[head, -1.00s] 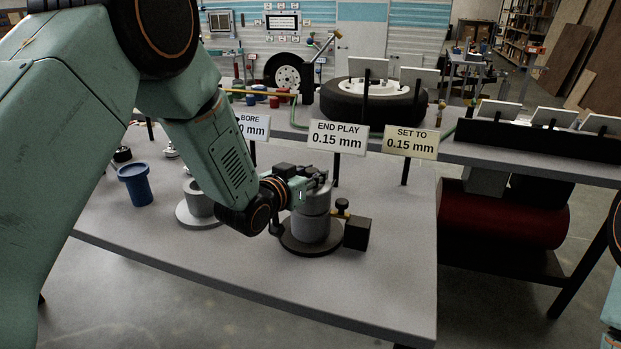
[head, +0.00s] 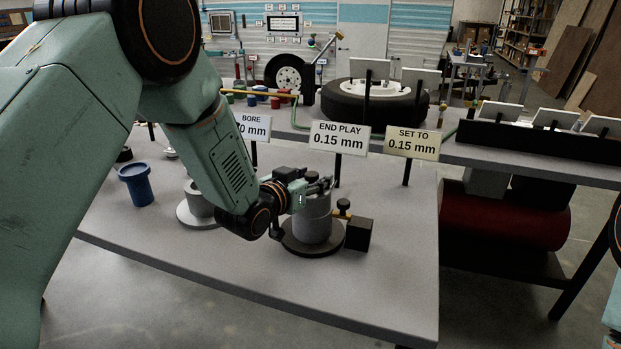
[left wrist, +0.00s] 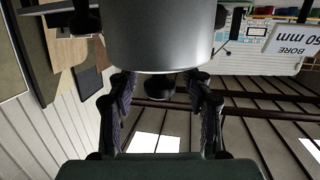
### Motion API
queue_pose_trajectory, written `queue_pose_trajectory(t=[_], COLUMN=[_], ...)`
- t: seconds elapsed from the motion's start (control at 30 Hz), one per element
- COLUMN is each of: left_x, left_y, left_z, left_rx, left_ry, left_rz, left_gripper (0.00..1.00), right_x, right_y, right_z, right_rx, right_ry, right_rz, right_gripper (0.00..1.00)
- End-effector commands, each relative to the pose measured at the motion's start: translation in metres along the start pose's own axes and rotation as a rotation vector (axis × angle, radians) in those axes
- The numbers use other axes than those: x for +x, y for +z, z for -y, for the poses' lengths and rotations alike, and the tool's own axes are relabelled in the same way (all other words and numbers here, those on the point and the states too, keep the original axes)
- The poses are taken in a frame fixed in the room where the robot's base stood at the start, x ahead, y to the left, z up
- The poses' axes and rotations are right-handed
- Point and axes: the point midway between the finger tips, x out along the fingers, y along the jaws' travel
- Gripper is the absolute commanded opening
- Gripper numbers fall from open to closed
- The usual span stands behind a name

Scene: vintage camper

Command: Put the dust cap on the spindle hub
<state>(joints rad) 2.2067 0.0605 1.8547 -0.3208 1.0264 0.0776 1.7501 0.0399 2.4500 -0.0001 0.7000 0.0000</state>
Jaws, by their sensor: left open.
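The grey spindle hub (head: 312,232) stands upright as a cylinder on a dark round base on the bench. A faint seam runs around the cylinder; I cannot tell whether its upper part is the dust cap. My left gripper (head: 322,186) is at the cylinder's upper end, coming in from the left, with its fingers open. In the left wrist view, a smooth grey cylinder (left wrist: 160,40) lies just ahead of the two spread fingers (left wrist: 162,88). Whether the fingers touch it is unclear. No separate dust cap can be made out. My right gripper is not in view.
A small black block (head: 359,235) with a brass piece stands right beside the hub. A pale ringed part (head: 197,213) and a blue cup (head: 136,186) are to the left. Signs on posts, including END PLAY (head: 340,137), stand behind. The bench front is clear.

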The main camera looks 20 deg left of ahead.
Motion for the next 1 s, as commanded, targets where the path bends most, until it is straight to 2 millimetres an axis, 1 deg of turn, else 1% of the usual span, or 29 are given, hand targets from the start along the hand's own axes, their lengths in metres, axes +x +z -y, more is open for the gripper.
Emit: queue_pose_trajectory(t=[0.1, 0.17, 0.27, 0.6, 0.7, 0.83, 1.0], left_x=[-0.001, -0.006, -0.02, -0.083, -0.099, -0.113, -0.121], left_y=[-0.005, -0.005, -0.005, -0.005, -0.005, -0.005, -0.004], left_z=[0.0, 0.001, 0.001, 0.001, 0.001, 0.001, 0.0], left_rx=[0.0, -0.002, -0.002, -0.005, -0.005, -0.003, -0.001], left_ry=[0.0, -0.001, -0.001, -0.002, -0.002, -0.001, 0.0], left_rz=[-0.001, 0.001, 0.002, 0.002, 0.001, 0.0, 0.0], left_gripper=[0.5, 0.5, 0.5, 0.5, 0.5, 0.5, 0.5], right_x=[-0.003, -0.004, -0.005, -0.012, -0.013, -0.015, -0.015], right_y=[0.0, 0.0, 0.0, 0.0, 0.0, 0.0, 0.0], right_z=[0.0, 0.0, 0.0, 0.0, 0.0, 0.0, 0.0], right_rx=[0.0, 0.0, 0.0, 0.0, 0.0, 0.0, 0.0], right_ry=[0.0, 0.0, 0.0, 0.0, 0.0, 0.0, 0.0], right_rz=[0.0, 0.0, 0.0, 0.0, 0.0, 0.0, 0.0], right_gripper=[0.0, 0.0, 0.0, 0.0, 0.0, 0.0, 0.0])
